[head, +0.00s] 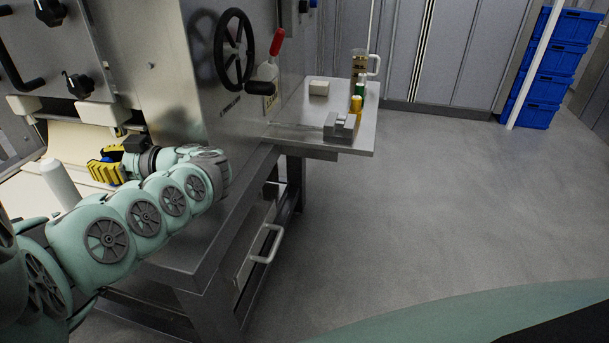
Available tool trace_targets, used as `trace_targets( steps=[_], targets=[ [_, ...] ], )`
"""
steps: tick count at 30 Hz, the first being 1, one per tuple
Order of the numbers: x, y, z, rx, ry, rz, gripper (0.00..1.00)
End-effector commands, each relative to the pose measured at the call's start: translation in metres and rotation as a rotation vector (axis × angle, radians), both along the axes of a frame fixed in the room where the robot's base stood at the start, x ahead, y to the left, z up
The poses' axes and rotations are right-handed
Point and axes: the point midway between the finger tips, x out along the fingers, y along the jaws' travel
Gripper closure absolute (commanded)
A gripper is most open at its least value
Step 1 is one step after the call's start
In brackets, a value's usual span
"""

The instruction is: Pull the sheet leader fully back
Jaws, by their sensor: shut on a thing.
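The sheet leader (68,144) is a cream sheet coming out of the steel machine at the left, below its front panel. My gripper (101,172), with yellow-and-black fingers, is low over the work surface at the sheet's right side. It is shut on the sheet leader's edge. The exact grip point is hidden behind the fingers, and my arm covers part of the surface in front.
A white cylinder (60,184) stands left of my gripper, close to my arm. The machine's side carries a black handwheel (235,48) and a red-handled lever (276,44). A side shelf (356,137) holds small items. The floor at right is clear.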

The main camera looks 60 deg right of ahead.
Motion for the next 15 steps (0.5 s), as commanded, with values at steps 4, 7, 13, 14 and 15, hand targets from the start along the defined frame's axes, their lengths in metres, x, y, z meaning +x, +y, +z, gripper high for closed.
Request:
trace_targets(
  steps=[4, 7, 13, 14, 15],
  targets=[
    [-0.0010, -0.0020, -0.0038, -0.002, 0.014, -0.005, 1.00],
    [-0.0013, -0.0022, -0.0038, -0.003, 0.015, -0.005, 1.00],
    [-0.0013, -0.0022, -0.0031, -0.003, 0.013, -0.005, 0.62],
    [-0.0013, -0.0022, -0.0028, -0.004, 0.012, -0.004, 0.58],
    [-0.0012, -0.0022, -0.0025, -0.003, 0.011, -0.004, 0.54]
  ],
)
